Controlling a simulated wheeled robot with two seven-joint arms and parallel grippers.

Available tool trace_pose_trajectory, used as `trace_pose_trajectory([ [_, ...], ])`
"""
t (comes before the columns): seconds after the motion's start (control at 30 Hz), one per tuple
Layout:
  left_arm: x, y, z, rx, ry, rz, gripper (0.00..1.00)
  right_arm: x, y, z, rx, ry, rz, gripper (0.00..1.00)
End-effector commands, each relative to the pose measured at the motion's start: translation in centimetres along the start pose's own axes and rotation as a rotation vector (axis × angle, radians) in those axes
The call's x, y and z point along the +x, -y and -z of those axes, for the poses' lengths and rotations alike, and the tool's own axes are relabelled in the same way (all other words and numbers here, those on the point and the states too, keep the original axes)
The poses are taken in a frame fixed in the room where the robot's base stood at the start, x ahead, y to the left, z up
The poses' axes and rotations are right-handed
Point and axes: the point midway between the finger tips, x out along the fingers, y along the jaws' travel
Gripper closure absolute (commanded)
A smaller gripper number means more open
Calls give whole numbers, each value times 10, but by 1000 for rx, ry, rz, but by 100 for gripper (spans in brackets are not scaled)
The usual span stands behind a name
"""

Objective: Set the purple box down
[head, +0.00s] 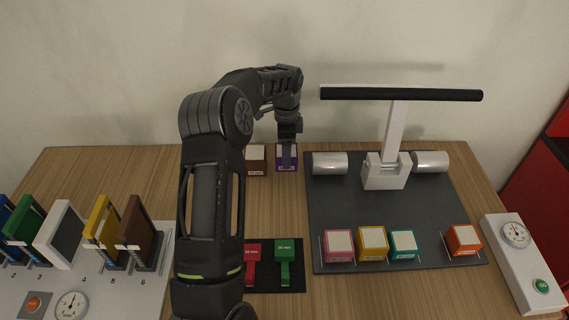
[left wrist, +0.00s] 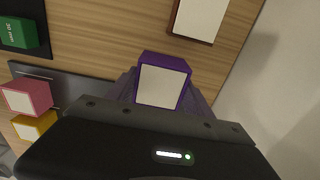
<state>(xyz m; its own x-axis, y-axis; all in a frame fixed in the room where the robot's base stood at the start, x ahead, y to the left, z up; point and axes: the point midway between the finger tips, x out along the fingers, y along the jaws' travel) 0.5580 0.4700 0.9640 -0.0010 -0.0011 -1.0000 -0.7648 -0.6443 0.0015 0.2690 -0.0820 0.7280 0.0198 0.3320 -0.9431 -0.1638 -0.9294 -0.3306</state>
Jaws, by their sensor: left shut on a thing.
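The purple box (head: 279,165) is at the back of the table, just right of a brown box (head: 256,168). My left gripper (head: 288,146) reaches down over it from above and is shut on it. In the left wrist view the purple box (left wrist: 168,62), with a white label face, sits between the fingers of my left gripper (left wrist: 163,92). I cannot tell whether its underside touches the table or hangs slightly above it. My right gripper is not in view.
The wooden table (head: 90,170) is bare at the back left. A dark mat (head: 440,205) at right holds pink, yellow, teal and orange boxes and a press with a black bar (head: 400,93). Red and green blocks (head: 284,252) lie in front. Coloured panels (head: 138,225) stand left.

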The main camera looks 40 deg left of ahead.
Motion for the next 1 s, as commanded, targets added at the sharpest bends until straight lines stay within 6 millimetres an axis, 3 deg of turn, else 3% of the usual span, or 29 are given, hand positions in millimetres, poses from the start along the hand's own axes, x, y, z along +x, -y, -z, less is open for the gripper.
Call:
trace_pose_trajectory([
  [0.23,5,0,0,0,0,0,87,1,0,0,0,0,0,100],
  [0.5,48,0,0,1,0,0,87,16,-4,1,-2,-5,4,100],
  [0.97,54,0,0,0,0,1,87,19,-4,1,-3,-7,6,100],
  [1.0,53,0,0,0,0,1,39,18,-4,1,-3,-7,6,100],
])
